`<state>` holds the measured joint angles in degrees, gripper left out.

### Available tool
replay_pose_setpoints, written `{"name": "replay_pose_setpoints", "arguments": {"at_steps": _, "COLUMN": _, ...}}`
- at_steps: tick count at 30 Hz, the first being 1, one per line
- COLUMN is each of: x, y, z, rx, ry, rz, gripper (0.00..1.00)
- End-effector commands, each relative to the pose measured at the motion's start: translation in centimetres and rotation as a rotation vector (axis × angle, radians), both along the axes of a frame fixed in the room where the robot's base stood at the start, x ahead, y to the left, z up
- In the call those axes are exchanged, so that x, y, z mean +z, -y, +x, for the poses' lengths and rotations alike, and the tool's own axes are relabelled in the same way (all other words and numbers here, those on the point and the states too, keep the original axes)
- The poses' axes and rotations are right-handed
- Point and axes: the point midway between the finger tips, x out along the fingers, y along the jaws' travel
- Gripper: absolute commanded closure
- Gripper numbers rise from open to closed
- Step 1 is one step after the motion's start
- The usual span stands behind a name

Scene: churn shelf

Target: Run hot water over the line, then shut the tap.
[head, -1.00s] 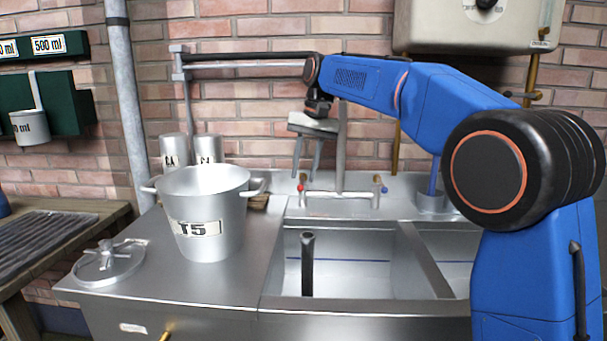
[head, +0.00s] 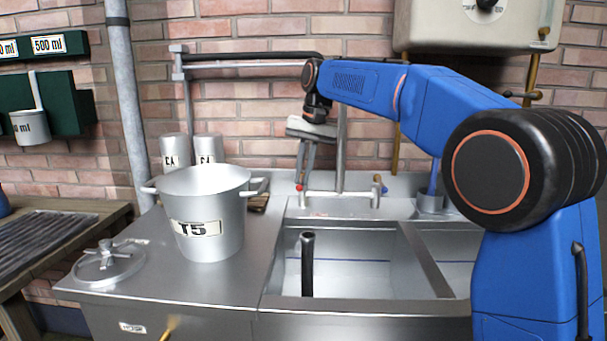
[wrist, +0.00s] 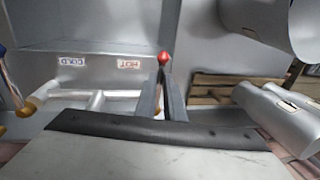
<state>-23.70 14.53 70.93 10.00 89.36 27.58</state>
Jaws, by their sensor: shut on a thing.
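My gripper (head: 302,178) is at the back of the sink, pointing down, with its fingers shut on the red tap knob (head: 299,188). In the wrist view the red knob (wrist: 163,57) sits at the tips of my gripper (wrist: 162,78), near a HOT label (wrist: 130,64). The blue tap knob (head: 383,188) is at the right end of the tap body (head: 335,194), clear of my gripper. A blue line (head: 350,261) runs along the inside wall of the left sink basin (head: 282,270). No running water is visible, and I cannot tell the water level.
A steel T5 churn (head: 203,245) stands left of the sink, its lid (head: 107,262) beside it. A dark standpipe (head: 307,262) rises in the left basin. Two steel cans (head: 208,148) stand at the back. A heater (head: 480,28) hangs upper right.

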Motion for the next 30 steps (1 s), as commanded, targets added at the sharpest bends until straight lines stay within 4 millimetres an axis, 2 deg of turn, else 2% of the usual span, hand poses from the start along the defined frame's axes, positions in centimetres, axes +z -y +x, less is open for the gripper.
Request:
{"name": "replay_pose_setpoints", "arguments": {"at_steps": 11, "x": 0.0, "y": -1.6, "z": 0.1, "rx": -0.231, "ry": 0.0, "rz": 0.0, "gripper": 1.0}}
{"name": "replay_pose_setpoints", "arguments": {"at_steps": 30, "x": 0.0, "y": -5.2, "z": 2.1, "rx": -0.837, "ry": 0.002, "rz": 0.001, "gripper": 1.0}}
